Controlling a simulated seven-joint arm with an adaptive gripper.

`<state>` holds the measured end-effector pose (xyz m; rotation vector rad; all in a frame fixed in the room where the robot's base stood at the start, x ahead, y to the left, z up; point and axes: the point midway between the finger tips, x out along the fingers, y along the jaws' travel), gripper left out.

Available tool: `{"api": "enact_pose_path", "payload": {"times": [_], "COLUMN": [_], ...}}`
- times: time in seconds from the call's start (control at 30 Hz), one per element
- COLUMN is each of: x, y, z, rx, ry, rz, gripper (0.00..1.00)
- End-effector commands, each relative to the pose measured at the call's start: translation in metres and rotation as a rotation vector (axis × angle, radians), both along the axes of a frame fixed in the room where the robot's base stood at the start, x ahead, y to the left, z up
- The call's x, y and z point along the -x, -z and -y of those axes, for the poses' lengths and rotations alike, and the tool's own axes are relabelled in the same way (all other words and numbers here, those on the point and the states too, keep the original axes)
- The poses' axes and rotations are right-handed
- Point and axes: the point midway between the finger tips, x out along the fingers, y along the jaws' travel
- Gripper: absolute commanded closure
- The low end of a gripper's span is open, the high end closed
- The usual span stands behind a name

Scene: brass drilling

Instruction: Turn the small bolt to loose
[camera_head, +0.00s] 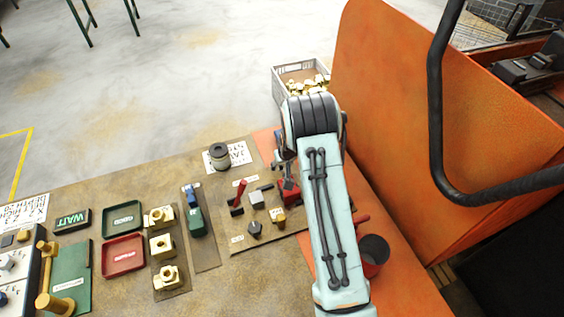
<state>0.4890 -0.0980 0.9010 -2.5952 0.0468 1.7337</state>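My light blue arm reaches over the right side of the bench. My gripper (286,173) is largely hidden by the arm, low over the brown fixture board (262,244). Whether its fingers are open or shut, and whether they touch anything, is not clear. On the board are a red lever (240,192), a small grey block (257,200), a dark knob-like piece (255,229), a small brass piece (279,217) and a red block (290,192) just below the gripper. I cannot tell which of these small parts is the small bolt.
Left of the board are brass fittings (162,245), a green tray (122,219), a red tray (123,255) and a blue-green tool (196,221). A grey cylinder (219,156) stands behind.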

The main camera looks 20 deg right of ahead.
Motion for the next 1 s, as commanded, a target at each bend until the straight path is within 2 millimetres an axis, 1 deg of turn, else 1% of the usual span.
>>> {"api": "enact_pose_path", "payload": {"times": [0.07,0.17,0.4,0.5,0.6,0.73,1.0], "x": [0.002,0.007,0.028,0.036,0.041,0.045,0.046], "y": [-0.005,-0.020,-0.071,-0.089,-0.101,-0.110,-0.110], "z": [0.000,0.000,-0.001,-0.001,-0.001,-0.002,-0.002], "rx": [0.000,0.001,0.001,0.001,0.000,0.000,0.000], "ry": [0.000,0.000,0.000,0.000,0.000,0.000,0.000], "rz": [0.001,0.003,0.004,0.004,0.002,0.002,0.000], "gripper": [0.62,0.62,0.62,0.62,0.62,0.62,0.62]}}
